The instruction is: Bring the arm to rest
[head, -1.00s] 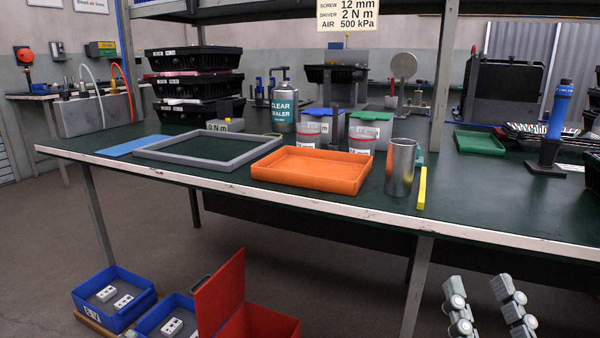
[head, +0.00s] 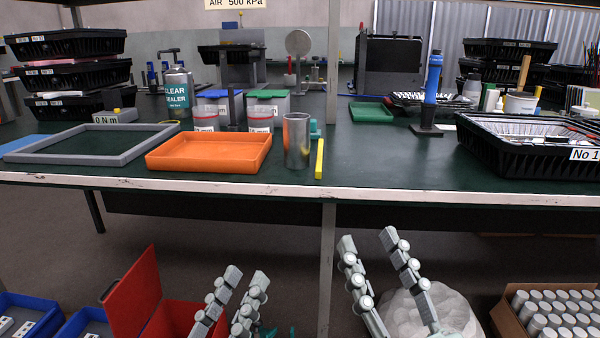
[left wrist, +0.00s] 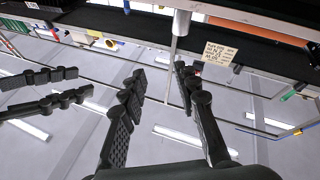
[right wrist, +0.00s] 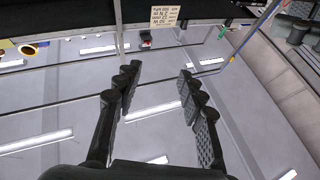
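My left gripper (head: 246,276) shows at the bottom of the head view, below the bench's front edge. Its two fingers are apart with nothing between them, as the left wrist view (left wrist: 160,74) also shows. My right gripper (head: 367,240) is to its right, also low in front of the bench. Its fingers are well apart and empty in the right wrist view (right wrist: 158,72). The fingers of both grippers point upward. Neither gripper touches anything that I can see.
The green-topped bench (head: 400,170) spans the view, with an orange tray (head: 205,152), a grey frame (head: 85,158), a metal cylinder (head: 297,142) and a black crate (head: 480,155). Below are a red bin (head: 132,295), a pale lumpy bag (head: 455,310) and a carton of cylinders (head: 508,312).

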